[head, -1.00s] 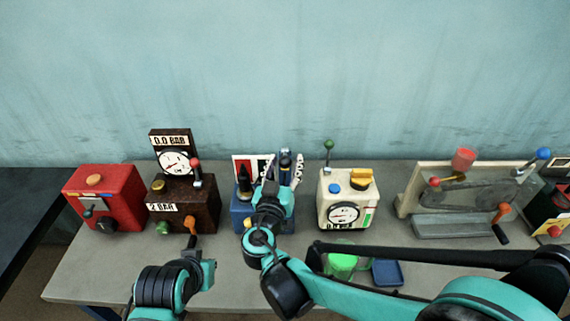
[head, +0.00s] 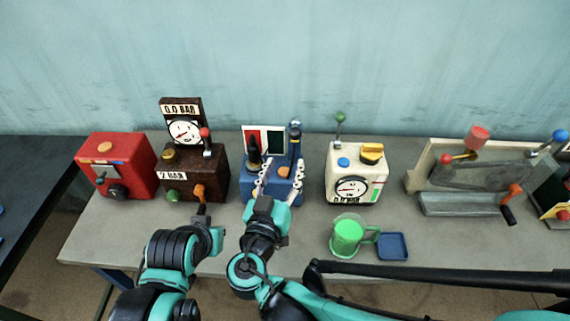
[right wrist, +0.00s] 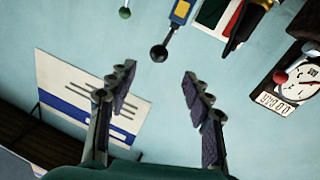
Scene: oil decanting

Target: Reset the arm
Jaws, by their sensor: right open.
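My right gripper (head: 282,180) is open in front of the blue box (head: 257,191), its two pale fingers spread apart. In the right wrist view my right gripper (right wrist: 160,92) is open with nothing between its fingers. A dark ball-ended lever (right wrist: 159,54) shows beyond the fingertips there. The fingers of the left gripper cannot be made out.
A red box (head: 127,157) stands at the left and a cream gauge box (head: 341,160) right of centre. A green cup (head: 346,234) and a blue tray (head: 392,246) are near the front edge. A grey crank device (head: 459,205) stands at the right of the table (head: 300,238).

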